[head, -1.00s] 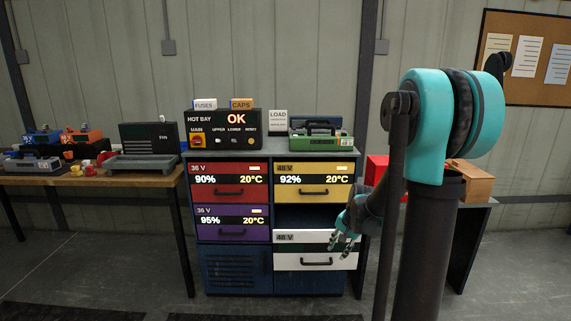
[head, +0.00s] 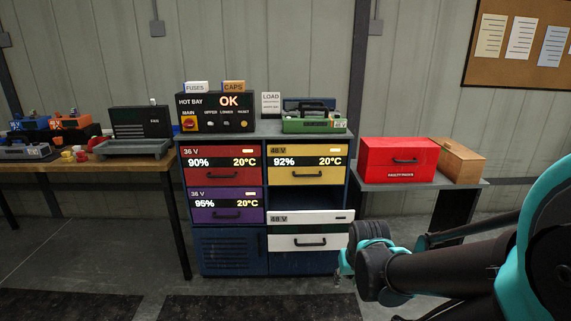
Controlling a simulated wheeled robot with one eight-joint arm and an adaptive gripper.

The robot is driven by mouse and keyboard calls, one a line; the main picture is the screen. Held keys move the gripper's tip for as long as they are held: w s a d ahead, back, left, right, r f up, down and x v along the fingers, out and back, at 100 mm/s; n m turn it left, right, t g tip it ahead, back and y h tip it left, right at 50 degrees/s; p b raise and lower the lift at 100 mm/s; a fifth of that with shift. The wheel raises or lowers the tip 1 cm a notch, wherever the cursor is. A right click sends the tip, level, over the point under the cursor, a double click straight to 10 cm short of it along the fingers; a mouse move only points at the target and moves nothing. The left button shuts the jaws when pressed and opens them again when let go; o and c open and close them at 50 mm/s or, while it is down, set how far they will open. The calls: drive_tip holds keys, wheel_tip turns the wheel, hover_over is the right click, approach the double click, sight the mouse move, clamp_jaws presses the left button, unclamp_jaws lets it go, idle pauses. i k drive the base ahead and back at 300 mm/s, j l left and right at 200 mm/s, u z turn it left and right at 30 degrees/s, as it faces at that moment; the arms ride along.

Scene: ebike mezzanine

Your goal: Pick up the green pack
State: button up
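The green pack (head: 314,124) sits on top of the blue cabinet (head: 256,218), toward its right end, with a dark handle on its upper side. My gripper (head: 345,270) is low in front of the cabinet's lower right corner, beside the white drawer and well below the green pack. It is mostly hidden behind my own wrist, so whether its fingers are apart does not show.
A dark blue pack (head: 309,103) stands right behind the green one. A LOAD sign (head: 271,104) and the Hot Bay panel (head: 216,112) are to its left. A red box (head: 398,158) and a wooden box (head: 458,160) stand on the right table. The white 48 V drawer (head: 312,230) sits below an open slot.

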sight(326, 124)
drive_tip(key=i+j, duration=0.9)
